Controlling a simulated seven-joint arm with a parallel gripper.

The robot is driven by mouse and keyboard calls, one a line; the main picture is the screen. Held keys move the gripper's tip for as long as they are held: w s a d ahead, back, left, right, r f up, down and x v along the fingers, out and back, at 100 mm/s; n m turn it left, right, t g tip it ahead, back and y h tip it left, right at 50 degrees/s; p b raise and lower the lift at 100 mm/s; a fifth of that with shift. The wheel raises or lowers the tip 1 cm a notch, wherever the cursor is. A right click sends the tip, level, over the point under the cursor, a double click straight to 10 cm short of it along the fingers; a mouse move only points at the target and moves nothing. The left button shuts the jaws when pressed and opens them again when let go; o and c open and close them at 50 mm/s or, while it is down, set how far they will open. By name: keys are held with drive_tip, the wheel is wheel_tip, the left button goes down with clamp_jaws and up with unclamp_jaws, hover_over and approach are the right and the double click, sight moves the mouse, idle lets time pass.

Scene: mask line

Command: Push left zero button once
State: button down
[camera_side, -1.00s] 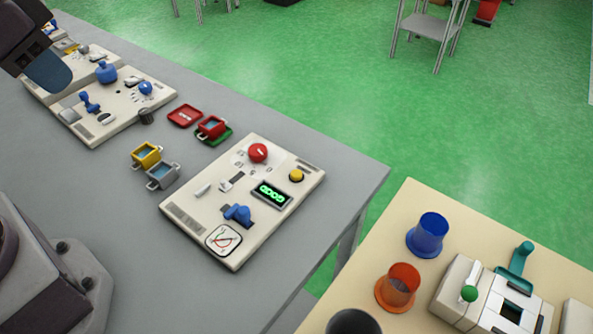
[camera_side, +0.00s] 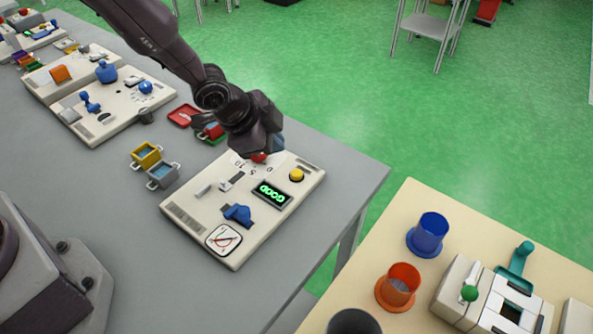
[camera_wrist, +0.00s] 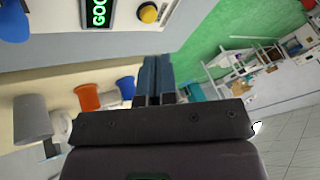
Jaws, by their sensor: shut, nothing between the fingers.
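A pale control panel (camera_side: 190,210) on the grey table carries a red knob (camera_side: 259,157), a yellow button (camera_side: 297,175), a blue lever (camera_side: 238,214), a round gauge (camera_side: 222,240) and a green display (camera_side: 272,193) reading GOOD. I cannot tell which control is the left zero button. My gripper (camera_side: 279,146) is shut and empty above the panel's far edge, partly covering the red knob. In the wrist view the closed fingers (camera_wrist: 155,75) are clear of the yellow button (camera_wrist: 148,12) and the display (camera_wrist: 97,12).
Small yellow (camera_side: 146,155) and grey (camera_side: 162,176) bins stand left of the panel, with a red tray (camera_side: 183,115) behind. A second panel (camera_side: 120,115) lies farther left. A beige table (camera_side: 420,195) at right holds blue (camera_side: 432,228) and orange (camera_side: 402,278) cups.

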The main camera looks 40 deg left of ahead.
sight(297, 175)
drive_tip(key=w+r+m+t, duration=0.1)
drive_tip(key=w+d+h, duration=0.1)
drive_tip(key=w+d+r+m+t, duration=0.1)
drive_tip(key=w, duration=0.1)
drive_tip(key=shift+d+r+m+t+h, duration=0.25)
drive_tip(key=shift+r+m+t+h, duration=0.05)
drive_tip(key=shift+h, duration=0.1)
drive_tip(key=shift+f, duration=4.4)
drive_tip(key=shift+s+f, duration=0.1)
drive_tip(key=shift+f, duration=0.05)
drive_tip(key=shift+f, duration=0.3)
drive_tip(key=shift+f, duration=0.45)
drive_tip(key=shift+r, duration=0.9)
